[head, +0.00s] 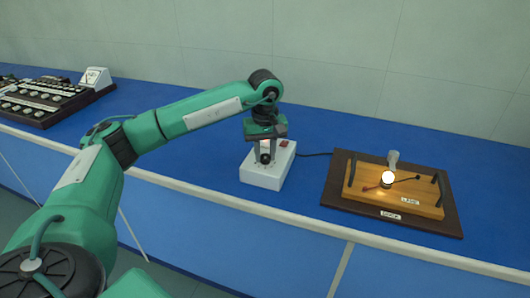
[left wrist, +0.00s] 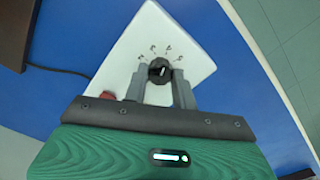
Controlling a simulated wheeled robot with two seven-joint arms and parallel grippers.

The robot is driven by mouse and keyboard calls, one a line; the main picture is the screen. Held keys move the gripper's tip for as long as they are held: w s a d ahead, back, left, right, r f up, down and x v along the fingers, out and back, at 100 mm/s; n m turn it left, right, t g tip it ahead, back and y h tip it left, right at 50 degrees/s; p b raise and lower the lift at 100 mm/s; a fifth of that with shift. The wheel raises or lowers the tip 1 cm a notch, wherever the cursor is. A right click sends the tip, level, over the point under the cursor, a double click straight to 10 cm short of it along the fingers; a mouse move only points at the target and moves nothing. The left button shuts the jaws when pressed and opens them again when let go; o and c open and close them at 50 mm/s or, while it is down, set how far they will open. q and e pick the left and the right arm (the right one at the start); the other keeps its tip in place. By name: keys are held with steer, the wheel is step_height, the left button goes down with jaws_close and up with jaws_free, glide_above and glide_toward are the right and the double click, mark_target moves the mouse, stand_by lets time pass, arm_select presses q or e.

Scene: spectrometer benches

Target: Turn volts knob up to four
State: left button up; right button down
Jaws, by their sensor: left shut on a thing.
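A white power box (head: 262,174) stands on the blue bench top, with a black knob (head: 265,158) on its upper face. In the left wrist view, the black knob (left wrist: 160,71) has a pale pointer mark and several small dark marks arced around its far side, too small to read surely. My left gripper (head: 265,150) reaches down from above. In the left wrist view, the left gripper (left wrist: 160,78) has its two grey fingers on either side of the knob, shut on it. A red switch (head: 284,143) sits on the box. My right gripper is out of view.
A dark board (head: 335,186) with a wooden lamp base (head: 396,198) and a glowing bulb (head: 388,178) lies to the right, with a black cable from the box running toward it. Dark panels with rows of knobs (head: 40,103) stand far left. Open blue bench lies between.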

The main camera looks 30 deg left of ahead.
mark_target(265, 155)
arm_select(q)
steer(key=shift+r, duration=0.1)
steer(key=o, duration=1)
step_height(265, 155, up, 14)
stand_by(0.4)
steer(key=shift+f, duration=0.2)
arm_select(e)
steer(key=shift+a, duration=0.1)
